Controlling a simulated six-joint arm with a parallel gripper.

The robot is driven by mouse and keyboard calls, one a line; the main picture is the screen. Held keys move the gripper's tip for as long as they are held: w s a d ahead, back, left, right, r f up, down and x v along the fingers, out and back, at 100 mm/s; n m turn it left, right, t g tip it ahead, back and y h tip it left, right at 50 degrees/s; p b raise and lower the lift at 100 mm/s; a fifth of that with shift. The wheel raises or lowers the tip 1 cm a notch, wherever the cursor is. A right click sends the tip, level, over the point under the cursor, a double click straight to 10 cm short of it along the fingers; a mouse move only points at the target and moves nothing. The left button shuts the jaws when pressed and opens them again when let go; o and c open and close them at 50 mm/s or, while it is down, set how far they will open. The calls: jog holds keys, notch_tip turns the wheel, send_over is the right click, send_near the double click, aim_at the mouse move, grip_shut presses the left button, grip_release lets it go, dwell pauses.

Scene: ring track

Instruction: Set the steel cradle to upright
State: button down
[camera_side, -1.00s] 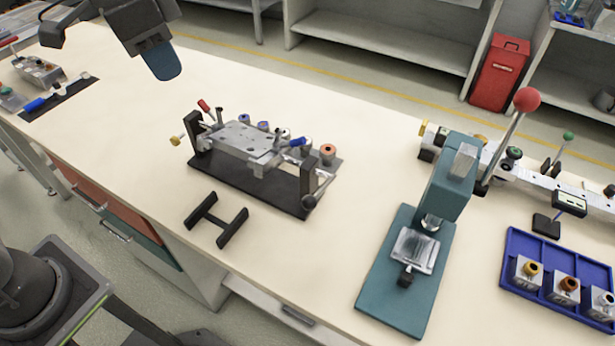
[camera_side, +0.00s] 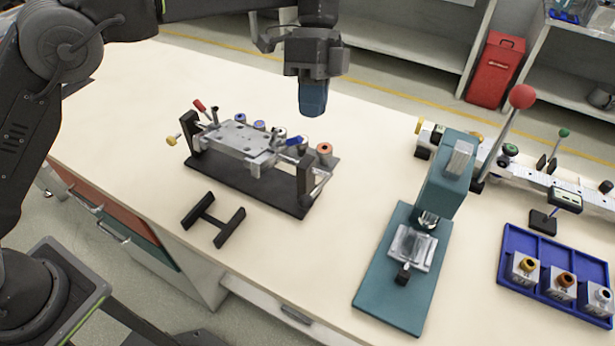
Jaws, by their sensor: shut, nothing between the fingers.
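The steel cradle (camera_side: 240,137) is a flat grey plate hung between two dark posts on a black base (camera_side: 250,188). It lies roughly level, tilted slightly in the picture. A red-handled clamp (camera_side: 199,106) is at its left end and a blue-handled one (camera_side: 295,141) at its right. A yellow knob (camera_side: 172,140) sticks out at the left post. Several round parts with coloured ends line its far side. My gripper (camera_side: 313,110) points down, shut and empty, above and behind the cradle's right end, apart from it. The crank side of the right post is partly hard to make out.
A black H-shaped stand (camera_side: 213,219) lies in front of the cradle. A teal press (camera_side: 412,255) with a red-ball lever stands to the right. A blue tray (camera_side: 550,257) of small blocks and a rail (camera_side: 540,176) are further right. The table's left front is clear.

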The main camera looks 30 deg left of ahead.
aim_at(302, 196)
jog(key=x, duration=1.3)
jog(key=shift+s+f+t, duration=0.55)
jog(key=shift+f+t, duration=0.05)
jog(key=shift+s+a+f, duration=0.1)
jog(key=shift+s+f, duration=0.1)
jog(key=shift+f, duration=0.25)
jog(key=shift+s+f, duration=0.2)
jog(key=shift+f, duration=0.25)
